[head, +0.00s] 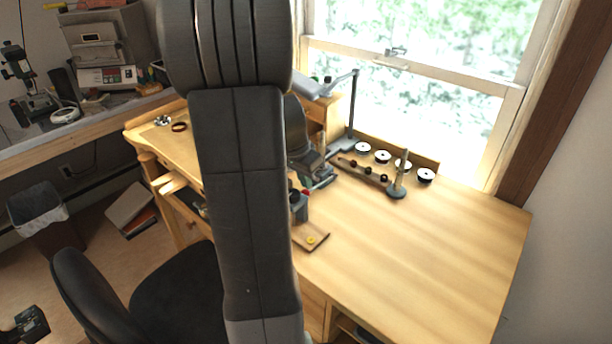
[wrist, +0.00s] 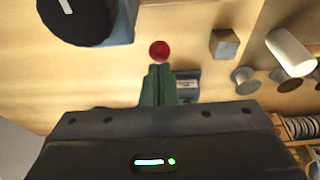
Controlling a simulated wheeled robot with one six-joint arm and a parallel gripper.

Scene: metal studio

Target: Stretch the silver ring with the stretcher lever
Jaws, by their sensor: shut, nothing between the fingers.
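A small round red knob (wrist: 160,50) shows in the wrist view, just beyond the tips of my gripper (wrist: 159,67). Its green fingers are shut together and empty. I cannot tell whether the tips touch the knob. In the head view a red knob (head: 306,192) shows beside a small blue-grey device (head: 299,209), probably the stretcher, at the right edge of my arm. My arm hides much of it. A grey metal part (wrist: 187,86) lies right of my fingers in the wrist view. I cannot make out the silver ring in either view.
A small wooden board (head: 312,237) with a yellow spot lies on the bench (head: 430,255). Several spools (head: 382,156) and a wooden rack (head: 362,171) stand by the window. A lamp (head: 350,125) stands behind. The bench's right half is clear. A chair (head: 165,300) stands in front.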

